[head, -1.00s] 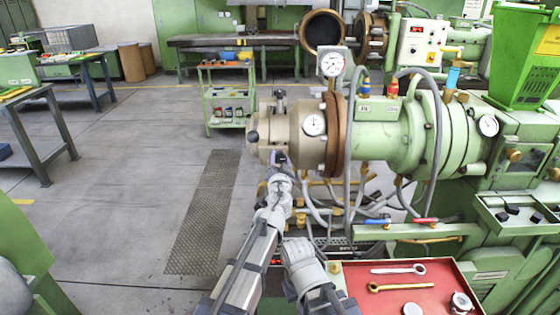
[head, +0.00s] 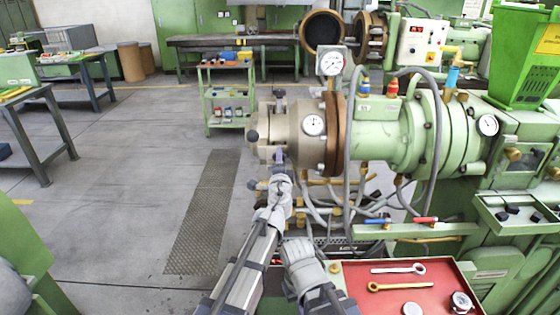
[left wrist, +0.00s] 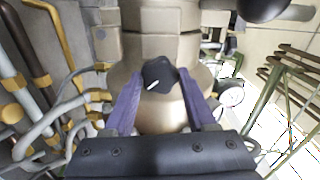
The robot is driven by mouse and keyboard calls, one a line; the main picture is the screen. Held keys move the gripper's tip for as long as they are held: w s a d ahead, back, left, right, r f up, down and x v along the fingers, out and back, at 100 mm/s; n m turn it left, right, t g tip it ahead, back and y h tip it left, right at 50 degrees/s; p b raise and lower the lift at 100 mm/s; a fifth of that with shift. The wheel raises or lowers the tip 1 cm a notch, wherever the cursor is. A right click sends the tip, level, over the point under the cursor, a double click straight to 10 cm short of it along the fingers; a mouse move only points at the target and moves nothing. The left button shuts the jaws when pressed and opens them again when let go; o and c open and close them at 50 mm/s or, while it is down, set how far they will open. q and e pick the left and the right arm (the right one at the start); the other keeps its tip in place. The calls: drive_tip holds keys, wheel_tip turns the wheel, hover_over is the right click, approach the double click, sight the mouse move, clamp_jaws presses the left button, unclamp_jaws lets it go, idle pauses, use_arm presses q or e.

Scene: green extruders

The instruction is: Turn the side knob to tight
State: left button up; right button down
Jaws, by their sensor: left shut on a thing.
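The side knob (left wrist: 160,75) is black and lobed, with a white pointer mark toward its lower left in the left wrist view. It sits on the beige extruder head (head: 285,128). My left gripper (head: 279,158) is at the underside of this head. In the left wrist view its purple fingers (left wrist: 160,92) stand on both sides of the knob and are shut on it. In the head view the knob is hidden by the gripper and the head. My right arm shows low in the middle, but its gripper fingers are not seen.
A dark ball-ended lever (head: 252,135) sticks out at the head's left. Grey hoses (head: 312,205) hang below the extruder. A red tray (head: 400,290) with wrenches lies at the lower right.

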use_arm(q)
drive_tip(key=shift+f+m, duration=0.1)
drive_tip(key=shift+m, duration=4)
use_arm(e)
drive_tip(key=shift+f, duration=0.1)
use_arm(q)
drive_tip(key=o, duration=1.4)
drive_tip(key=s, duration=0.7)
drive_tip(key=shift+s, duration=0.4)
use_arm(e)
drive_tip(key=shift+s+d, duration=0.65)
drive_tip(key=shift+s, duration=0.2)
